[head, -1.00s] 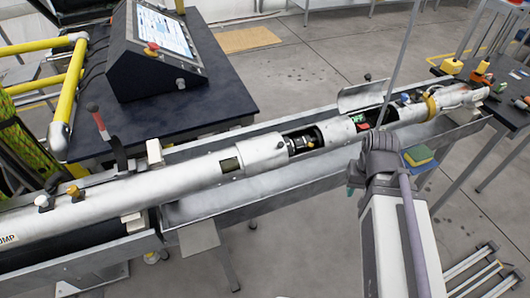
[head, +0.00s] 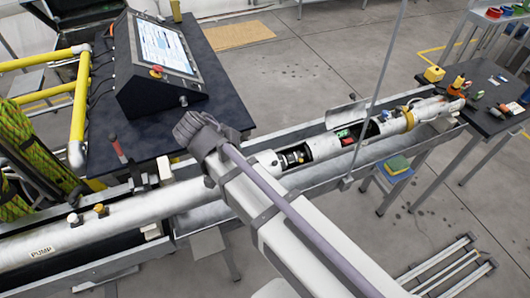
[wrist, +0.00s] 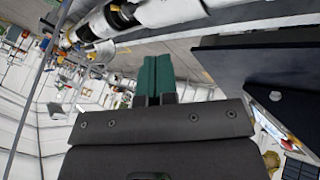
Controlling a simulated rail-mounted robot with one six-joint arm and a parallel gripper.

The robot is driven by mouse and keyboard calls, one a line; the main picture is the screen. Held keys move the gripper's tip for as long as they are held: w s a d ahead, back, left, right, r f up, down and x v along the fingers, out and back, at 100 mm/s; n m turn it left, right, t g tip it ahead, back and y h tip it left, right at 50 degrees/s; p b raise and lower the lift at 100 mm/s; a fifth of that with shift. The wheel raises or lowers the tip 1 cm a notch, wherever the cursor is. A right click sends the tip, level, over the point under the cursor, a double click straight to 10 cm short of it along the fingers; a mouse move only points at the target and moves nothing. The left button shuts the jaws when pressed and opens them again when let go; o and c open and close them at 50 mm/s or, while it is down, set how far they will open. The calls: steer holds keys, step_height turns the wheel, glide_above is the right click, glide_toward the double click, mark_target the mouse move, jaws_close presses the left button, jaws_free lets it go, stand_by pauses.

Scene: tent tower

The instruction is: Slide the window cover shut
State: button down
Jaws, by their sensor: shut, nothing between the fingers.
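A long silvery tube (head: 125,210) lies across the head view, with two cut-out windows showing inner parts. The nearer window (head: 293,157) and the farther window (head: 368,130) are both uncovered. A pale sleeve-like section (head: 328,146) lies between them; I cannot tell for sure which part is the sliding cover. My arm crosses in front of the tube and hides part of it left of the nearer window. My gripper (wrist: 157,72) has green fingers, shut together and empty in the wrist view. The tube (wrist: 160,17) and a window also show there, beyond and apart from the fingertips.
A control console (head: 158,55) with a red button stands on a dark table (head: 232,110) behind the tube. A metal trough (head: 190,220) runs under the tube. A raised curved flap (head: 346,114) stands by the farther window. A thin pole and a tool table (head: 478,120) are at right.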

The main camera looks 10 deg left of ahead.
steer(key=b, duration=1)
glide_toward(271, 164)
steer(key=shift+m, duration=0.3)
steer(key=f, duration=0.1)
steer(key=w+a+f, duration=0.1)
steer(key=f, duration=0.1)
steer(key=w+f, duration=0.1)
steer(key=f, duration=0.1)
steer(key=shift+a, duration=0.35)
steer(key=d, duration=0.3)
steer(key=shift+w+d+r+p, duration=0.2)
steer(key=shift+d+p, duration=0.05)
steer(key=shift+p, duration=0.1)
steer(key=shift+w+d, duration=0.1)
steer(key=shift+d, duration=0.05)
